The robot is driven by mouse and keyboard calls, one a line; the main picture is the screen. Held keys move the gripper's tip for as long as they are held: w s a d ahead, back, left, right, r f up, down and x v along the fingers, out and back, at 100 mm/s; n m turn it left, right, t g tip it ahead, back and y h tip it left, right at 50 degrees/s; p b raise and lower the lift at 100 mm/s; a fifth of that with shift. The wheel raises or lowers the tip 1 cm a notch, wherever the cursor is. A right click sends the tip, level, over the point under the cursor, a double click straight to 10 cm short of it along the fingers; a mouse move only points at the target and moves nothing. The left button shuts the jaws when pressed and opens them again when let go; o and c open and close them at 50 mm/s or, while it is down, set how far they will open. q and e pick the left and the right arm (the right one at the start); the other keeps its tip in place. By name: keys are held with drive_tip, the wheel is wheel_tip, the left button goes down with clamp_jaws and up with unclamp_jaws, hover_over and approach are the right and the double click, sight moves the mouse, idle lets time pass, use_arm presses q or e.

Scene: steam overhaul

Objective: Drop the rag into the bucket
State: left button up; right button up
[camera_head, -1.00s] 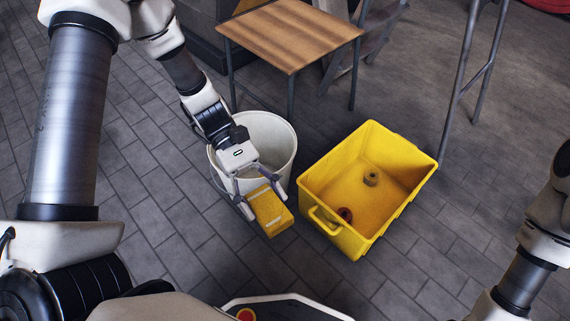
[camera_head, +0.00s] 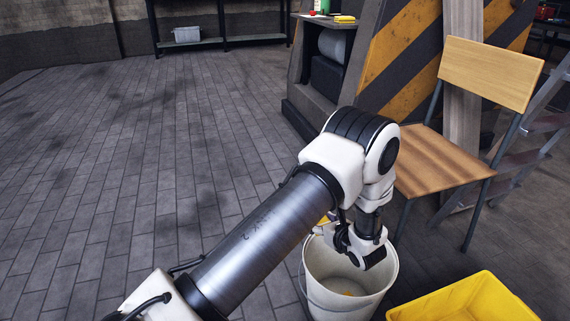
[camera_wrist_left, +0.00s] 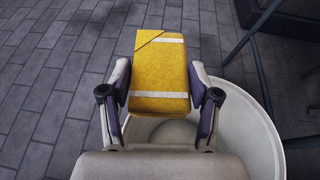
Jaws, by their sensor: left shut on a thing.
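A yellow folded rag (camera_wrist_left: 160,72) with pale bands is held between the two fingers of my left gripper (camera_wrist_left: 160,90) in the left wrist view. My left gripper (camera_head: 340,238) is at the far-left rim of the white bucket (camera_head: 348,305) in the head view, with only a sliver of yellow showing beside it. In the wrist view the bucket (camera_wrist_left: 262,128) lies below and to the right of the rag, and floor shows beyond the rag's far end. A small yellow-orange patch shows at the bucket's bottom; I cannot tell what it is. My right gripper is out of view.
A yellow crate (camera_head: 462,302) stands to the right of the bucket. A wooden chair (camera_head: 440,160) is behind them, beside a cabinet with striped panels (camera_head: 405,50). A shelf with a grey box (camera_head: 187,34) is at the back. The floor at left is clear.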

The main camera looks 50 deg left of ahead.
use_arm(q)
drive_tip(key=w+d+f+m+t+h+b, duration=0.2)
drive_tip(key=w+d+f+m+t+b, duration=0.2)
drive_tip(key=f, duration=0.6)
drive_tip(key=w+d+t+b, duration=0.1)
drive_tip(key=w+d, duration=0.1)
drive_tip(key=d, duration=0.1)
drive_tip(key=shift+f+m+h+b, duration=0.3)
drive_tip(key=shift+m+b, duration=0.1)
drive_tip(key=o, duration=1.2)
drive_tip(key=v, duration=1.2)
drive_tip(key=shift+s, duration=0.15)
